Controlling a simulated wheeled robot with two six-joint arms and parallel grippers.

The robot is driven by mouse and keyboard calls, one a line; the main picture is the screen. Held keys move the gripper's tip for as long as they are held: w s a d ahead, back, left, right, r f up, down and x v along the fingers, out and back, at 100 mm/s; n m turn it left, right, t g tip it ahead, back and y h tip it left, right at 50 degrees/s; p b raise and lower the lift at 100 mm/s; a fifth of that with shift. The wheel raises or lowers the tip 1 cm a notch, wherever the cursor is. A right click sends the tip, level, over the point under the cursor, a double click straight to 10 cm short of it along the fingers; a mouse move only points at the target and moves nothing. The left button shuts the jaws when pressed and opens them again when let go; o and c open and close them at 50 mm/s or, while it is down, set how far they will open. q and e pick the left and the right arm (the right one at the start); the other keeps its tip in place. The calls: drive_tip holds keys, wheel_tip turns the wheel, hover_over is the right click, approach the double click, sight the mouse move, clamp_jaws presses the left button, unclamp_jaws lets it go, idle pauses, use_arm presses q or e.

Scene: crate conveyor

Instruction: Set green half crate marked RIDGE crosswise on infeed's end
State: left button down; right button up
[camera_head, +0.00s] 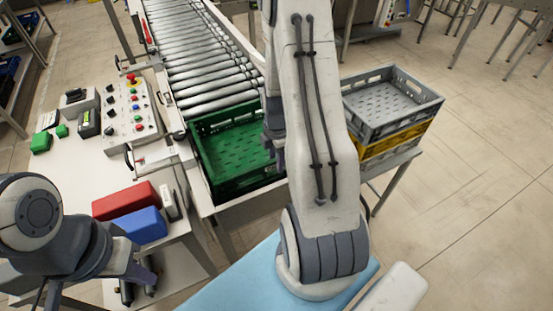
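A green crate (216,187) sits upright and open-topped at the near end of the roller conveyor (205,62). Its right side is hidden behind my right arm, and no RIDGE marking can be read. The inside that shows is empty. My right gripper (274,152) is at the crate's right part, mostly covered by my own arm; whether its fingers touch or hold the crate cannot be told. My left gripper (139,284) is low at the lower left, by the table's front edge, away from the crate. Its finger gap is unclear.
A grey crate (401,120) is stacked on a yellow crate (404,138) on a stand at right. The left table holds a button panel (131,110), a red box (125,201), a blue box (141,225) and small devices. Open floor lies at right.

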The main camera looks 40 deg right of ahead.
drive_tip(key=shift+r, duration=0.25)
drive_tip(key=shift+w+r, duration=0.1)
drive_tip(key=shift+r, duration=0.2)
wheel_tip(320, 180, up, 11)
drive_tip(key=b, duration=0.2)
drive_tip(key=s+a+r+m, duration=0.1)
drive_tip(key=a+r, duration=0.1)
drive_tip(key=a, duration=0.7)
drive_tip(key=s+a+r+m, duration=0.1)
drive_tip(key=a+r+m, duration=0.1)
drive_tip(key=a, duration=0.7)
drive_tip(key=s+a+r+m+y, duration=0.1)
drive_tip(key=s+a+m, duration=0.4)
drive_tip(key=s+a, duration=0.7)
drive_tip(key=shift+s+a+r, duration=0.15)
drive_tip(key=shift+s+a, duration=0.25)
drive_tip(key=shift+s, duration=0.85)
